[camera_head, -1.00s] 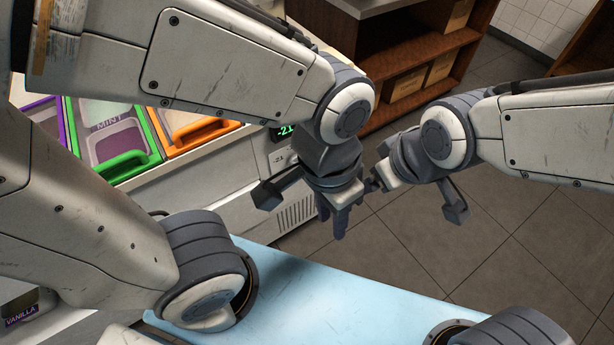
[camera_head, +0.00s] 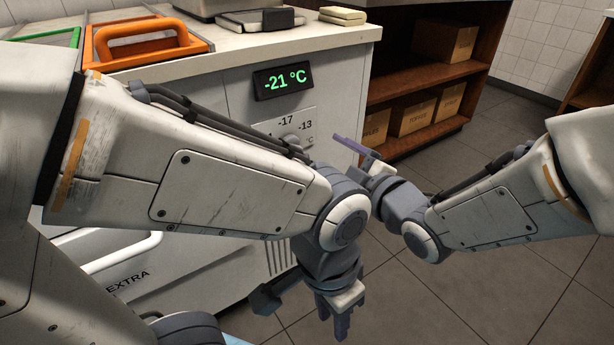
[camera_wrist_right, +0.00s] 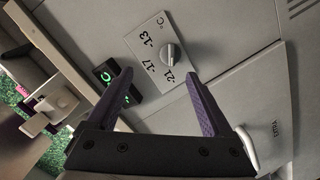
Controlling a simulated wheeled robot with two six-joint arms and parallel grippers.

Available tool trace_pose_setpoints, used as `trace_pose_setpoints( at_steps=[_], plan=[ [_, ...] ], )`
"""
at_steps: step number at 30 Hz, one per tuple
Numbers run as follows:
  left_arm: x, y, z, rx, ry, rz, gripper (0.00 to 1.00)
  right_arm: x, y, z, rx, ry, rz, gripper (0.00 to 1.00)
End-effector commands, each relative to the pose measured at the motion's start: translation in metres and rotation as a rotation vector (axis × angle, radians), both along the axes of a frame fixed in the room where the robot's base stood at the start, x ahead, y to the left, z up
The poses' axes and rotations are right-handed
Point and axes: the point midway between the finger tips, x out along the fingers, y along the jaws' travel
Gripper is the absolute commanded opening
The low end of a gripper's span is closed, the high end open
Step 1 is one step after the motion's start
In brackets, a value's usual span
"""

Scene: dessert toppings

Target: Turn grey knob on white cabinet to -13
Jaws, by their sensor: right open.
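The white cabinet (camera_head: 225,115) has a display (camera_head: 283,81) reading -21 °C. Below it is a dial plate (camera_head: 307,118) with marks -17 and -13 readable in the head view. The grey knob (camera_wrist_right: 172,57) stands on this plate in the right wrist view, beside the marks -21, -17 and -13. Its ridge appears turned toward -21. My right gripper (camera_wrist_right: 158,98) is open, with the knob beyond and between its fingertips, apart from them. It also shows in the head view (camera_head: 352,150), right of the plate. My left gripper (camera_head: 303,312) hangs low, open and empty, fingers pointing down.
A brown shelf (camera_head: 400,85) with cardboard boxes stands behind right. My left arm crosses in front of the cabinet, close to the dial plate. Tiled floor (camera_head: 480,250) lies open at right.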

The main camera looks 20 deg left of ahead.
Motion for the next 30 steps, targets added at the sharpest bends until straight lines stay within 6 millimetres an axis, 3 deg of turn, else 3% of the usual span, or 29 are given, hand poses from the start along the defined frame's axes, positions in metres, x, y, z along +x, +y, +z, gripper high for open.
trace_pose_setpoints(
  at_steps=[1, 6, 14, 24, 30],
  plan=[
    [0.000, 0.000, -0.031, 0.000, 0.000, 0.000, 0.34, 0.001, 0.003, -0.027, 0.012, -0.041, 0.018, 0.85],
    [0.000, 0.000, -0.059, -0.001, -0.001, 0.000, 0.34, -0.001, 0.010, -0.040, 0.047, -0.148, 0.066, 0.85],
    [0.000, 0.000, -0.069, -0.001, -0.001, 0.000, 0.34, 0.005, 0.021, -0.040, 0.062, -0.193, 0.085, 0.85],
    [0.000, 0.000, -0.090, -0.001, -0.001, 0.000, 0.34, 0.043, 0.070, -0.042, 0.063, -0.191, 0.085, 0.85],
    [0.000, 0.000, -0.097, -0.001, -0.001, 0.000, 0.34, 0.058, 0.089, -0.040, 0.062, -0.190, 0.085, 0.85]
  ],
)
